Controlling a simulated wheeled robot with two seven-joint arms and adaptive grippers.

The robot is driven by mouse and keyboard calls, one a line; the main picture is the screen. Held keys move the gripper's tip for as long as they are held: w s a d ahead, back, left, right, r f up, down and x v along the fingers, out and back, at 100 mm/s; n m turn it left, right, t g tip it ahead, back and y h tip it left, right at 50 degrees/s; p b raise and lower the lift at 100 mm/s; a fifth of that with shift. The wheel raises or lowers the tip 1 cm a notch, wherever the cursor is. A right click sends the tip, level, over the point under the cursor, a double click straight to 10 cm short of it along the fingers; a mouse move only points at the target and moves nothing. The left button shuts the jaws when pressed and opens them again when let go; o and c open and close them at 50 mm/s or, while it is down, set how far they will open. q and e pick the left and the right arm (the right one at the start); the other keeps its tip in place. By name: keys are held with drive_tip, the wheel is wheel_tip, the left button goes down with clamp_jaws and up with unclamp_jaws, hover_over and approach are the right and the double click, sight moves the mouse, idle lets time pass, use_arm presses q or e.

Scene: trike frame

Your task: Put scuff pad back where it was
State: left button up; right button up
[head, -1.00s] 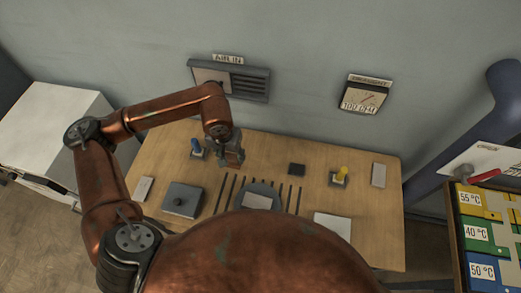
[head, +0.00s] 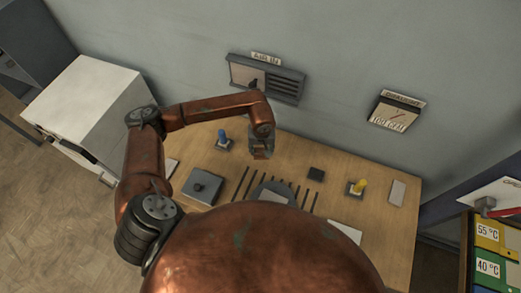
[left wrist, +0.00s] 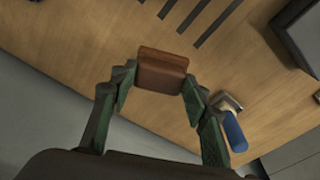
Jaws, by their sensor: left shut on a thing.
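A reddish-brown block, which looks like the scuff pad (left wrist: 162,70), sits between the fingertips of my left gripper (left wrist: 158,88) in the left wrist view. The gripper is shut on it. In the head view the left gripper (head: 261,152) hangs over the back of the wooden table (head: 335,160), between the blue-handled piece and a small black block. I cannot tell whether the pad touches the table. My right gripper is not in view.
The blue-handled piece (head: 222,138) stands close to the left gripper. The black block (head: 317,174), a yellow-handled piece (head: 357,187) and dark slots (head: 243,182) lie around it. A grey plate with a knob (head: 203,186) is at left. A vented panel (head: 266,78) is on the wall behind.

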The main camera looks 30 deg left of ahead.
sight(261, 151)
use_arm(q)
drive_tip(key=w+f, duration=0.1)
drive_tip(key=w+a+f, duration=0.1)
drive_tip(key=f, duration=0.2)
drive_tip(key=shift+w+a, duration=0.3)
drive_tip(key=shift+w, duration=0.1)
wheel_tip(261, 151, down, 2)
drive_tip(key=shift+f+p, duration=0.1)
drive_tip(key=shift+p, duration=0.5)
drive_tip(key=shift+f, duration=0.45)
drive_tip(key=shift+f, duration=0.15)
drive_tip(key=o, duration=1.1)
